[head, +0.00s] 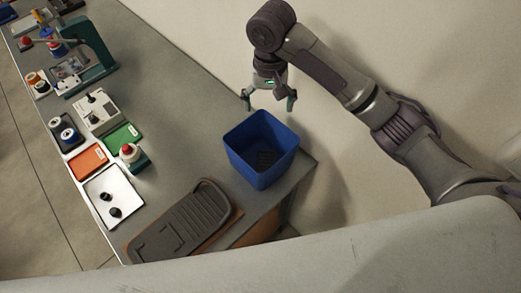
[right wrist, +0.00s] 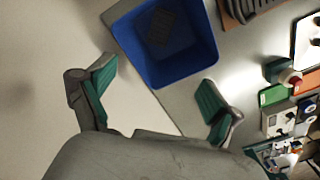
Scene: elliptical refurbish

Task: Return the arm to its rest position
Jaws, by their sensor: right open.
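My right gripper (head: 268,103) hangs from the raised right arm in the head view, just behind and above the blue bin. Its two green-padded fingers are spread wide with nothing between them, and they also show in the right wrist view (right wrist: 158,90). The blue bin (head: 250,160) stands on the grey table near its right edge. A dark, flat item (right wrist: 161,27) lies at the bottom of the bin. The gripper is apart from the bin. My left gripper is in neither view.
The grey table (head: 190,100) carries a dark tray (head: 180,222) at the front, a white tray (head: 117,192) with small black parts, an orange card (head: 87,161), a green card (head: 123,136), a red-topped button (head: 130,152) and a green press (head: 90,50). A bare wall stands behind.

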